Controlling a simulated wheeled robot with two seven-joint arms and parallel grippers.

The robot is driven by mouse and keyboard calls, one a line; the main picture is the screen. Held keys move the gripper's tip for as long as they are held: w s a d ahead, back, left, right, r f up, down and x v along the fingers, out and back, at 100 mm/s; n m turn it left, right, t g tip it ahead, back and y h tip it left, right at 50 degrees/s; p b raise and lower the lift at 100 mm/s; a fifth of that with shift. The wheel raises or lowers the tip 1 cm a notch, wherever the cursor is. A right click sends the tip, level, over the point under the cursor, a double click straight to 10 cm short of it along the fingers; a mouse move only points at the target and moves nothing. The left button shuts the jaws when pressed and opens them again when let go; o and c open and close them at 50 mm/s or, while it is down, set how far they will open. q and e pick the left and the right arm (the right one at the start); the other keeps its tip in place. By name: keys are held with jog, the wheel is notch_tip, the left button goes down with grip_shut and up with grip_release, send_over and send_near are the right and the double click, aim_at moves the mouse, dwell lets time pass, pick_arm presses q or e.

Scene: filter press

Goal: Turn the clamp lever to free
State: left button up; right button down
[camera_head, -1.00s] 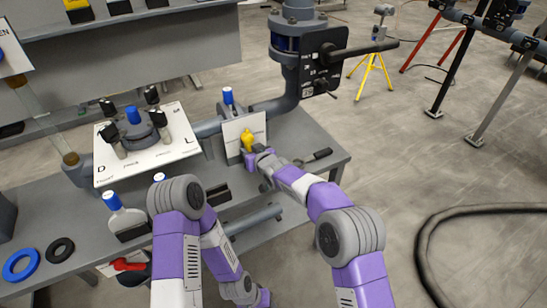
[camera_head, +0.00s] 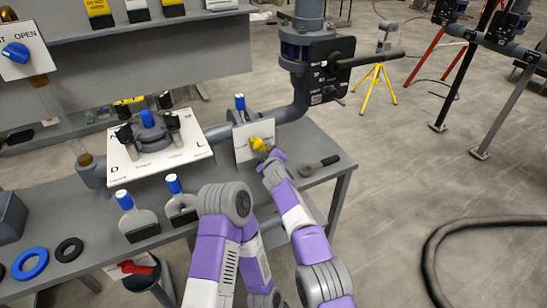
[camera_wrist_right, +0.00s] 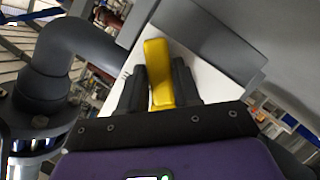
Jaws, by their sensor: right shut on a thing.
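The yellow clamp lever (camera_head: 257,143) sits on a small white plate (camera_head: 242,151) on the pipe at the bench's middle. In the head view it lies tilted, its lower end toward the right. My right gripper (camera_head: 267,152) reaches it from the front right and hides part of it. In the right wrist view the yellow lever (camera_wrist_right: 157,70) stands between the two black fingers of my right gripper (camera_wrist_right: 158,88), which is shut on it. The plate's markings are too small to read. My left arm is bent at the lower middle, and its gripper is out of the picture.
A blue-capped fitting (camera_head: 240,103) stands behind the plate. A large white panel (camera_head: 190,150) with a blue-topped clamp is to the left. A dark-handled tool (camera_head: 318,166) lies on the bench at right. Blue (camera_head: 30,264) and black (camera_head: 69,249) rings lie at left.

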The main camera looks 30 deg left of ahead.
jog(key=shift+w+n+b, duration=0.1)
jog(key=shift+n+b, duration=0.2)
jog(key=shift+r, duration=0.1)
jog(key=c, duration=0.9)
grip_release()
